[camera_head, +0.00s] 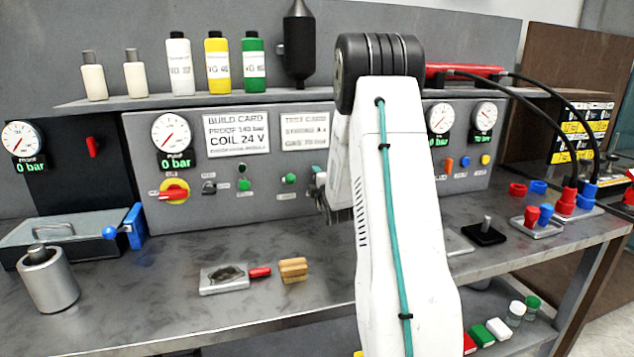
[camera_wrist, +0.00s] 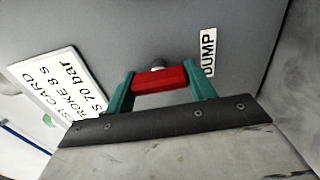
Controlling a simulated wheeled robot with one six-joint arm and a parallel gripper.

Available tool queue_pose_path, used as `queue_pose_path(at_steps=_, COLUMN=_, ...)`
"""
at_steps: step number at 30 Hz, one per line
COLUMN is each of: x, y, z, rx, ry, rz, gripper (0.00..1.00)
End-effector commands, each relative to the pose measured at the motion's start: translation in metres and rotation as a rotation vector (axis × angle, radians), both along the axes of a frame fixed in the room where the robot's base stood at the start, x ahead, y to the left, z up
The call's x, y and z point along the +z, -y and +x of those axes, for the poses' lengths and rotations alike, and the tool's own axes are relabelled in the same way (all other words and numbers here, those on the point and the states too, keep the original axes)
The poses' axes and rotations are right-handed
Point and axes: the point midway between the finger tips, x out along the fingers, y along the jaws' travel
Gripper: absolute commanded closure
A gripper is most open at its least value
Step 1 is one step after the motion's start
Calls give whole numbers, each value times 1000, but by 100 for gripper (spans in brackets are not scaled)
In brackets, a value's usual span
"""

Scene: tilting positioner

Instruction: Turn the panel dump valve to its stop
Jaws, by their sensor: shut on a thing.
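The dump valve's red lever (camera_wrist: 158,80) sits on the grey panel in the wrist view, beside the white DUMP label (camera_wrist: 208,52). A small pale knob or stem end shows just behind it. My gripper (camera_wrist: 160,84) has its two green fingers shut on the red lever, one at each end. In the head view my white arm covers the valve, and only a bit of my gripper (camera_head: 319,180) shows at the arm's left edge, close to the panel.
The test card (camera_head: 305,131) is on the panel above left of my gripper; the build card (camera_head: 236,133) is farther left. A yellow-and-red rotary switch (camera_head: 174,191) and green buttons are also on the panel. A wooden block (camera_head: 293,270) and metal plate (camera_head: 224,280) lie on the bench.

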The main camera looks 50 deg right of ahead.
Motion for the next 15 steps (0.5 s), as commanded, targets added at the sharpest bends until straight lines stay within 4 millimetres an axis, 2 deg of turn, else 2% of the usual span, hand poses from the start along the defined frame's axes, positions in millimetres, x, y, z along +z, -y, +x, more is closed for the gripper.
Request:
queue_pose_path(at_steps=7, x=-2, y=-1, z=0, rx=2, ry=-4, rz=0, gripper=68)
queue_pose_path(at_steps=8, x=-2, y=-1, z=0, rx=2, ry=-4, rz=0, gripper=37)
queue_pose_path(at_steps=9, x=-2, y=-1, z=0, rx=2, ry=-4, rz=1, gripper=26)
queue_pose_path(at_steps=15, x=-1, y=0, z=0, rx=1, ry=-2, rz=0, gripper=24)
